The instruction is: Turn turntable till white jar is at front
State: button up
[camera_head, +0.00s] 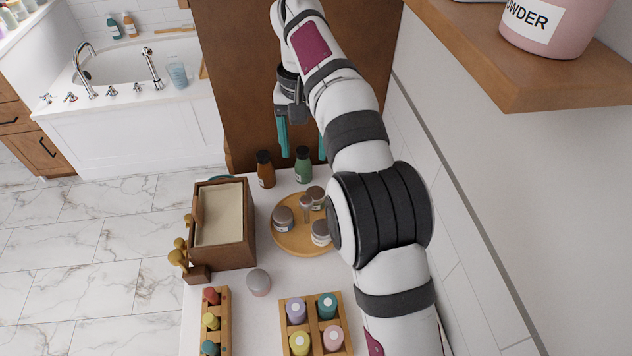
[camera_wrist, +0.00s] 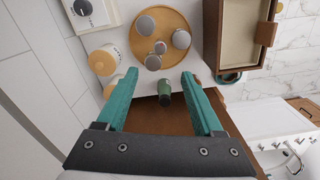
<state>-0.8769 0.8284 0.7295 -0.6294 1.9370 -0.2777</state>
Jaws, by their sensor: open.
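The turntable (camera_head: 300,243) is a round light-wood disc on the white counter, partly behind my arm in the head view. It shows whole in the wrist view (camera_wrist: 172,17). A white jar (camera_head: 321,240) with a grey-brown lid stands at its right, near side; the wrist view shows mostly its lid (camera_wrist: 145,25). A grey-brown jar (camera_head: 282,220) stands at the left and another brownish jar (camera_head: 316,193) at the back. A small upright knob (camera_head: 306,203) stands between them. My gripper (camera_head: 303,149) is open and empty, beyond the turntable, above the back bottles.
A green bottle (camera_head: 303,165) and a brown bottle (camera_head: 265,170) stand behind the turntable. A wooden box (camera_head: 250,238) is close on its left. A grey-lidded jar (camera_head: 258,282) and a bottle tray (camera_head: 344,317) lie nearer. A wall shelf (camera_head: 545,82) overhangs at right.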

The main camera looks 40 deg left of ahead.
aim_at(306, 200)
notch_tip(306, 200, down, 16)
jog(key=shift+r, duration=0.25)
grip_shut()
jog(key=shift+a, duration=0.1)
dwell(1.2)
